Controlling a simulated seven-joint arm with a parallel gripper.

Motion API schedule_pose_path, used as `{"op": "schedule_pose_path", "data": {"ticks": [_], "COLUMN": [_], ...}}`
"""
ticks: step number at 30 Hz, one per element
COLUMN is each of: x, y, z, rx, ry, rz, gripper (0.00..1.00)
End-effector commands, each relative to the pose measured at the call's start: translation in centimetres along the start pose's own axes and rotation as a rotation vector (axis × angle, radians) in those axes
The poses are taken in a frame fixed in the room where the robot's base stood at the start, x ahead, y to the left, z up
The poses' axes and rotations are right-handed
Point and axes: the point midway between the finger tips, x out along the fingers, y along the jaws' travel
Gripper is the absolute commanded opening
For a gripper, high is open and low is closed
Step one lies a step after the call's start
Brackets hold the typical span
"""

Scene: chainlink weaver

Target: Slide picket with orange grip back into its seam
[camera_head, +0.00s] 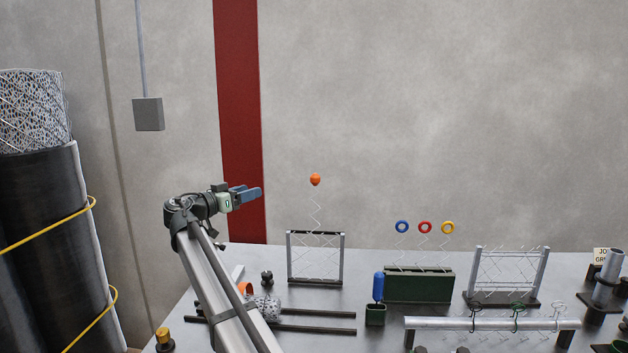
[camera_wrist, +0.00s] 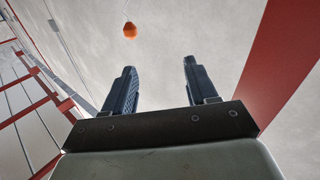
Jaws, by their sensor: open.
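The picket (camera_head: 316,214) is a thin zigzag wire with an orange grip (camera_head: 315,180) on its top end. It stands upright above a dark-framed mesh panel (camera_head: 289,262), its lower part reaching down toward the panel's top. How far it enters the mesh is too fine to tell. My gripper (camera_head: 258,193) is left of the orange grip, slightly lower in the picture, fingers pointing right. In the wrist view my gripper (camera_wrist: 158,72) is open and empty, and the orange grip (camera_wrist: 130,31) shows beyond the fingertips, left of centre. It touches neither finger.
A green holder (camera_head: 418,286) carries wires with blue, red and yellow rings. Another mesh frame (camera_head: 506,272) stands to the right. A horizontal rail (camera_head: 490,323) with hooks is in front. A blue-handled tool (camera_head: 378,286) stands in a cup. Air around the orange grip is clear.

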Motion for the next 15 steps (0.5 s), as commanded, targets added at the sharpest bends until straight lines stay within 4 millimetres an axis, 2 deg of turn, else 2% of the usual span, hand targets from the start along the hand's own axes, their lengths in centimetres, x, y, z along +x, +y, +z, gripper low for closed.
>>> {"op": "schedule_pose_path", "data": {"ticks": [1, 3, 6, 10, 15], "x": [2.2, 4.4, 6.5, 7.9, 9.1], "y": [1.3, 2.7, 4.2, 5.1, 5.4], "z": [-0.1, -0.2, -0.2, -0.2, -0.2], "rx": [0.026, 0.058, 0.090, 0.111, 0.115], "ry": [-0.007, -0.013, -0.018, -0.021, -0.021], "rz": [0.036, 0.073, 0.110, 0.135, 0.139], "gripper": [0.57, 0.57, 0.57, 0.57, 0.57]}}
